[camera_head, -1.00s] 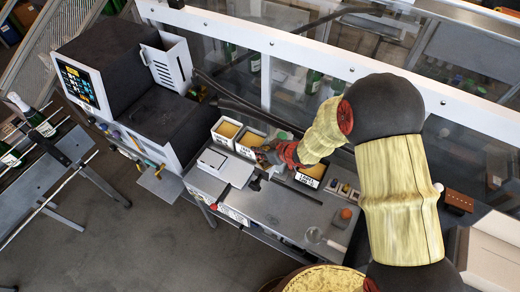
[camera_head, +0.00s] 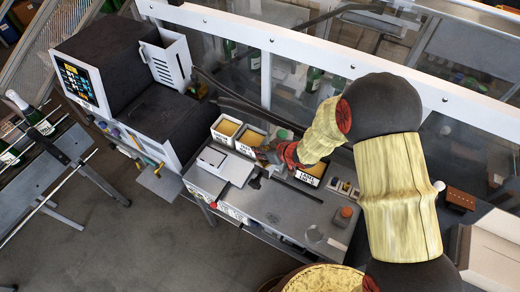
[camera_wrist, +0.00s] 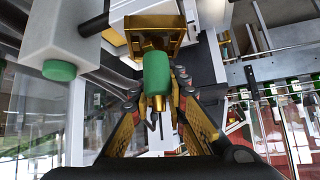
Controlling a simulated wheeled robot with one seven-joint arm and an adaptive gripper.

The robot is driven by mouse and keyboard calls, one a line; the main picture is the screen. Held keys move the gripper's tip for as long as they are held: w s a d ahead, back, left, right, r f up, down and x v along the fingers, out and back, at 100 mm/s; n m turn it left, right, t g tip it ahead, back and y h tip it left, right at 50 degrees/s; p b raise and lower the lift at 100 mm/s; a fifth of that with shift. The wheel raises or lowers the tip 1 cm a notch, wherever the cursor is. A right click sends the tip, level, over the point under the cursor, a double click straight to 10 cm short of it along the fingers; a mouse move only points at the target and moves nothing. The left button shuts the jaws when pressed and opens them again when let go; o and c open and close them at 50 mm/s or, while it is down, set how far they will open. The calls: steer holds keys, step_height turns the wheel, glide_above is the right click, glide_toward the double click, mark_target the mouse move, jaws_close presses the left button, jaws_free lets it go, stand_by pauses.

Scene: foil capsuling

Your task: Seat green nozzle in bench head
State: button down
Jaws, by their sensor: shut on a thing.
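In the wrist view my gripper (camera_wrist: 159,103) is shut on the green nozzle (camera_wrist: 157,73), a short green cylinder with a brass-coloured end between the fingers. A gold bracket (camera_wrist: 153,36) lies just beyond the nozzle and overlaps it in the picture; I cannot tell whether they touch or whether this bracket is the bench head. In the head view my gripper (camera_head: 266,157) is low over the back of the grey bench (camera_head: 272,203), near the yellow-filled bins.
A pale block (camera_wrist: 52,40) with a green round end is at the wrist view's left. A clear panel runs behind the bench. The bench front is mostly clear.

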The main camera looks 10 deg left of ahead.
steer(key=shift+f+b, duration=0.35)
steer(key=shift+f, duration=0.2)
steer(key=c, duration=1.7)
jaws_free()
steer(key=shift+s, duration=0.1)
steer(key=shift+o, duration=0.2)
steer(key=v, duration=1.2)
steer(key=shift+r, duration=0.1)
steer(key=shift+w, duration=0.2)
